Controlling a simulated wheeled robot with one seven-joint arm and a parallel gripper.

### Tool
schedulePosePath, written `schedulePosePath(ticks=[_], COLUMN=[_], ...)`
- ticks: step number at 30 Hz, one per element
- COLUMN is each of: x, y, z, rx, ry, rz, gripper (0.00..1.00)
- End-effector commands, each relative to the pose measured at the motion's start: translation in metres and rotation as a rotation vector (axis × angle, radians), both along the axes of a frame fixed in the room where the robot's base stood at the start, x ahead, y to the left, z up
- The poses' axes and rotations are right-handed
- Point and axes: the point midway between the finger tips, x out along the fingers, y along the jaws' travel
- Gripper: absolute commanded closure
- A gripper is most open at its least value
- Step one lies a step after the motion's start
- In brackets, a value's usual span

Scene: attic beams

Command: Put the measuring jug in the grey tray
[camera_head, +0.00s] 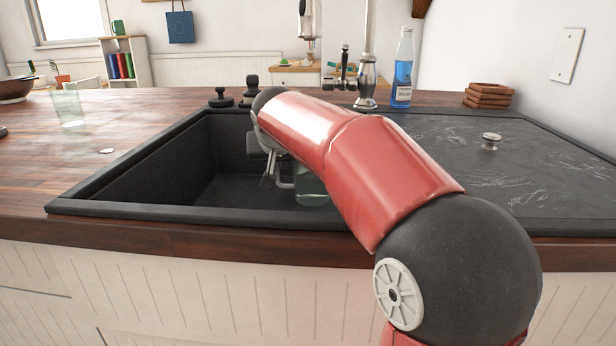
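My arm reaches from the right over the dark sink (160,178), and my gripper (275,172) points down into its basin. A clear, greenish glass-like vessel (313,190) stands in the sink just right of the gripper, partly covered by my arm; it may be the measuring jug. A pale curved part between it and the gripper may be its handle. I cannot tell whether the fingers are around or beside it, or whether they are shut. I see no thing that is clearly a grey tray.
A clear glass (68,108) stands on the wooden counter at left. A tap (367,82) and a blue bottle (402,70) stand behind the sink. The left counter is mostly clear.

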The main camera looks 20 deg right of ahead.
Motion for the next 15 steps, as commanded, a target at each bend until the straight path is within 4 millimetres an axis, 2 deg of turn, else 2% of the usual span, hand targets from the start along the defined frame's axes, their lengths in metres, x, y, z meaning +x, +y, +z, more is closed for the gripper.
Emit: schedulePosePath(ticks=[5,9,15], x=[0.0003,0.0003,0.0001], y=[-0.0001,-0.0001,0.0000], z=[0.0001,0.0001,0.0001], rx=[0.000,0.000,-0.001], ry=[-0.002,-0.001,-0.001], rz=[0.000,0.000,0.001], gripper=[0.84,1.00,1.00])
